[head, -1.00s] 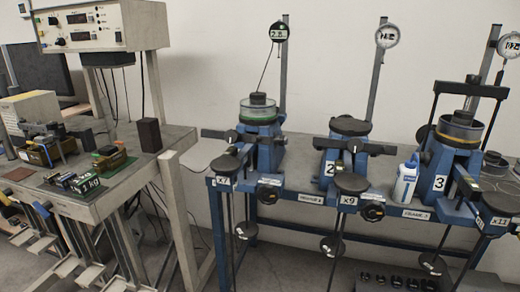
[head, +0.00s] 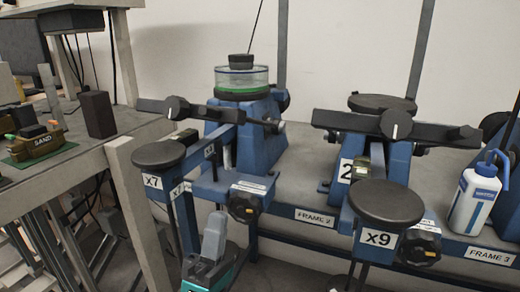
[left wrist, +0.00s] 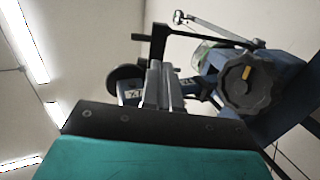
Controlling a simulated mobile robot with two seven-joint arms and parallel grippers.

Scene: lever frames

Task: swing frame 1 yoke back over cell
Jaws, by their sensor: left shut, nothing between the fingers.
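Frame 1 is the leftmost blue stand (head: 224,140), with the x7 plate. Its dark yoke (head: 205,110) is folded forward and low, its crossbar in front of the cell. The cell (head: 241,78) is a clear ring on a green base with a black cap; nothing spans its top. My left gripper (head: 214,232), teal with grey fingers, is shut and empty, below and in front of the yoke, apart from it. In the left wrist view the shut fingers (left wrist: 163,82) point toward frame 1, with its black knob (left wrist: 247,82) at right. My right gripper is not in view.
The round x7 pan (head: 158,155) stands left of the gripper. Frame 2 (head: 365,165) with its x9 pan (head: 387,202) stands to the right. A white bottle (head: 474,198) stands beyond it. A bench (head: 90,150) is at the left.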

